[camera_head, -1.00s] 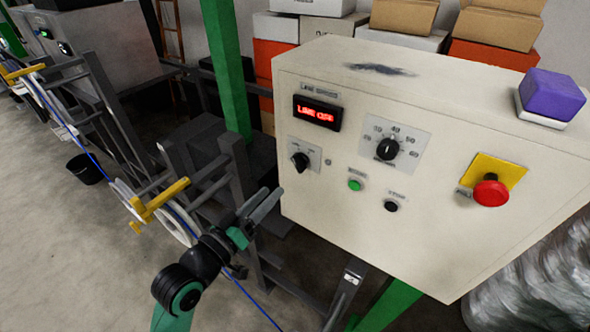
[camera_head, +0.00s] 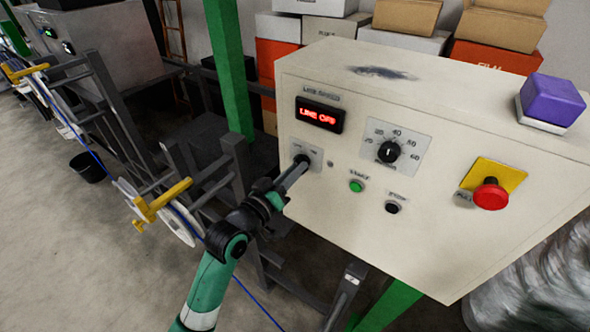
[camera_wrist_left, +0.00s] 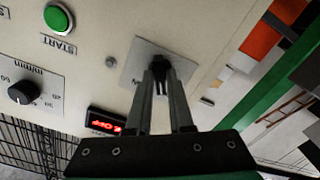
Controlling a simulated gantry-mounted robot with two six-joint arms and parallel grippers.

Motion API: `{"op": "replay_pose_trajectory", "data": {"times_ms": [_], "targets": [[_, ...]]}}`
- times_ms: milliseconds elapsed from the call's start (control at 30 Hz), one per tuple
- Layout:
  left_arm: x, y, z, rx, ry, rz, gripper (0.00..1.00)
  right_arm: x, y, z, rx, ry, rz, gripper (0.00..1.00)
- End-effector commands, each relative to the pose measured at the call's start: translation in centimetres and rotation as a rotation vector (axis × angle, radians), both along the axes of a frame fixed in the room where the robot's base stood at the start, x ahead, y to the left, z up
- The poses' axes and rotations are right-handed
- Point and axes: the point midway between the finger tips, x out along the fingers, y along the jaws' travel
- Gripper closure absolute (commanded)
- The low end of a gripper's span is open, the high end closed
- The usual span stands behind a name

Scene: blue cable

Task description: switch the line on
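The cream control box (camera_head: 430,240) carries a red-lit display (camera_head: 319,115) reading "LINE OFF". Below the display is a black rotary switch (camera_head: 301,159) on a light plate, partly hidden by my left gripper (camera_head: 296,172). In the left wrist view the switch (camera_wrist_left: 159,63) sits at the tips of my left gripper (camera_wrist_left: 163,76), whose two fingers are apart with a gap between them. I cannot tell whether they press on the knob or only stand around it. The green start button (camera_head: 356,186) and dark stop button (camera_head: 392,207) are to the right. My right gripper is out of view.
A speed dial (camera_head: 389,152) is right of the display. A red emergency button (camera_head: 490,194) on a yellow plate sits farther right. A purple block (camera_head: 551,98) rests on the box top. Blue cable (camera_head: 255,299) runs over reels at left.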

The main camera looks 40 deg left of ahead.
Motion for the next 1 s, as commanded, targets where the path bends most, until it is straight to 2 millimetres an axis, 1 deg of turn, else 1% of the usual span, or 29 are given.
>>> {"op": "replay_pose_trajectory", "data": {"times_ms": [33,100,467,633,867,1000], "targets": [[-0.01,0.0,0.0,0.0,0.0,0.0,0.91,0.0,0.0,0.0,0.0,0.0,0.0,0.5],[-0.01,-0.01,-0.01,0.0,0.0,0.0,1.0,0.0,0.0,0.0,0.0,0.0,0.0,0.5],[-0.02,0.0,0.0,0.005,0.001,0.0,1.0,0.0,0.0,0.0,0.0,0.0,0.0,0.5],[-0.02,-0.01,-0.01,0.037,0.007,0.0,1.0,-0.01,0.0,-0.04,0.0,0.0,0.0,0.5],[-0.01,0.01,-0.03,0.155,0.028,0.0,1.0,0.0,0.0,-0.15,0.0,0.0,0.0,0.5],[-0.01,0.01,-0.05,0.265,0.049,0.0,1.0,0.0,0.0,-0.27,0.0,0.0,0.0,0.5]]}}
